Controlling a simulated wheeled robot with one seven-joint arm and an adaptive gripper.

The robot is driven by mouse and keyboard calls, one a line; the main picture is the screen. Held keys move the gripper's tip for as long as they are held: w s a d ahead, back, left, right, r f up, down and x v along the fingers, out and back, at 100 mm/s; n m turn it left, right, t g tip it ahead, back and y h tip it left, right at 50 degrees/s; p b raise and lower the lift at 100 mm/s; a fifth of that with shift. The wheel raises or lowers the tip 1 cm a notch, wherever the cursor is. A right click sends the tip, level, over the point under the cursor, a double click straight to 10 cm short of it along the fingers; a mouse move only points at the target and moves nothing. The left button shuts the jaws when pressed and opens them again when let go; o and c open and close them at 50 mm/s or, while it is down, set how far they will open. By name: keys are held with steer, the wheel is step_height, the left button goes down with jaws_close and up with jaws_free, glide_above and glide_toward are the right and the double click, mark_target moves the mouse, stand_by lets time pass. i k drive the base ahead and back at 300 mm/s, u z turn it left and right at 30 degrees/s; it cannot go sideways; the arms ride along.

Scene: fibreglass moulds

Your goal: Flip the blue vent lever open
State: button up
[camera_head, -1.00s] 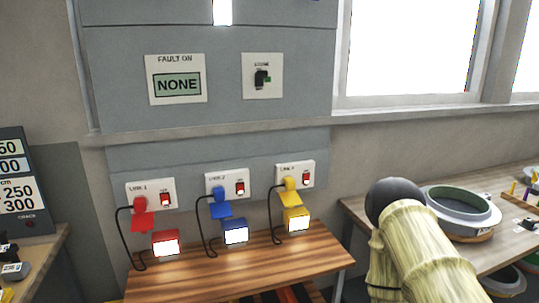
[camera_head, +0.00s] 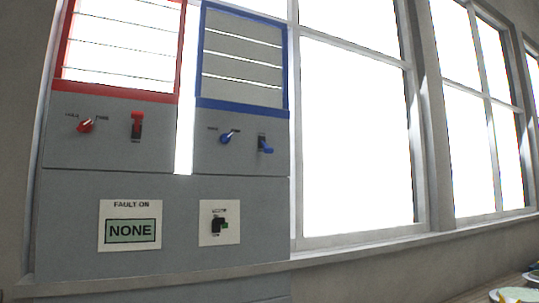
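The blue vent lever (camera_head: 265,145) sits on the grey panel below the blue-framed vent (camera_head: 243,55), to the right of a blue rotary knob (camera_head: 226,138). The lever's handle sticks out low and to the right from its dark slot. The blue vent's slats look grey and closed over, with thin bright lines between them. My gripper is not in view.
A red-framed vent (camera_head: 120,45) shows bright gaps, with a red lever (camera_head: 136,122) pointing up and a red knob (camera_head: 86,125). Below are a "FAULT ON NONE" display (camera_head: 131,230) and a black switch (camera_head: 218,226). Bright windows (camera_head: 355,130) fill the right.

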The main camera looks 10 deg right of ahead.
mark_target(267, 150)
steer(key=u, duration=0.05)
steer(key=k, duration=0.5)
steer(key=z, duration=0.6)
steer(key=i, duration=1.75)
steer(key=u, duration=0.55)
